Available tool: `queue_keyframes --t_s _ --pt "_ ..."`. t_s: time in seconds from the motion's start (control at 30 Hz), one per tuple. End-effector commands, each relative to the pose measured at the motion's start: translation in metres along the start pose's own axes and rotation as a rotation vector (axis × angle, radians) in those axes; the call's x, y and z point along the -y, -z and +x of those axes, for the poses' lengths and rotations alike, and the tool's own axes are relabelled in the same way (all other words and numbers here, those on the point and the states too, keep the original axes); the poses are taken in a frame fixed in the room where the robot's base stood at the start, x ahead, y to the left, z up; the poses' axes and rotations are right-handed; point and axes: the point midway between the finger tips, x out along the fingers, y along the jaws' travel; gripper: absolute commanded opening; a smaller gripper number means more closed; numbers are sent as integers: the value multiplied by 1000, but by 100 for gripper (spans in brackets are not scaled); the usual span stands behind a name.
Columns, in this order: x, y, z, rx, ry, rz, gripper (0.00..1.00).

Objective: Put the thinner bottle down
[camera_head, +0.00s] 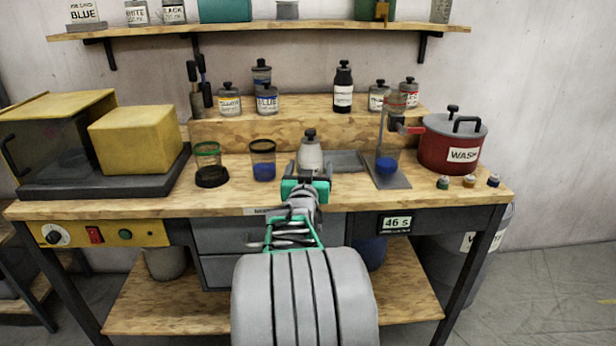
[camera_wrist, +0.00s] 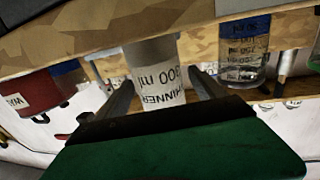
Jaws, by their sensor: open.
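The thinner bottle (camera_head: 310,154) is pale grey-white with a dark cap. It appears to stand upright on the workbench near its middle. In the wrist view the bottle (camera_wrist: 155,75) shows upside down with its THINNER label between my fingers. My gripper (camera_head: 306,180) is at the front side of the bottle, low down, with its jaws open. In the wrist view my gripper's fingers (camera_wrist: 162,92) lie on either side of the bottle, with a gap visible at least on the right. The bottle's base is partly hidden by my gripper in the head view.
Left of the bottle stand a blue-filled beaker (camera_head: 263,162) and a green-rimmed beaker (camera_head: 208,165). To the right are a grey tray (camera_head: 347,162), a stand plate (camera_head: 398,179) with a beaker, and a red WASH pot (camera_head: 452,148). Labelled bottles line the raised shelf (camera_head: 300,127) behind.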

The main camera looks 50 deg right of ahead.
Motion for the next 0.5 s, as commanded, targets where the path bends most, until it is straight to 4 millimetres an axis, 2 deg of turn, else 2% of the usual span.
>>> queue_keyframes --t_s 0.3,0.4,0.5 --pt "2 1 -78 -4 4 0 78" --pt "2 0 -98 -2 4 1 78" --pt "1 0 -111 -2 3 0 78"
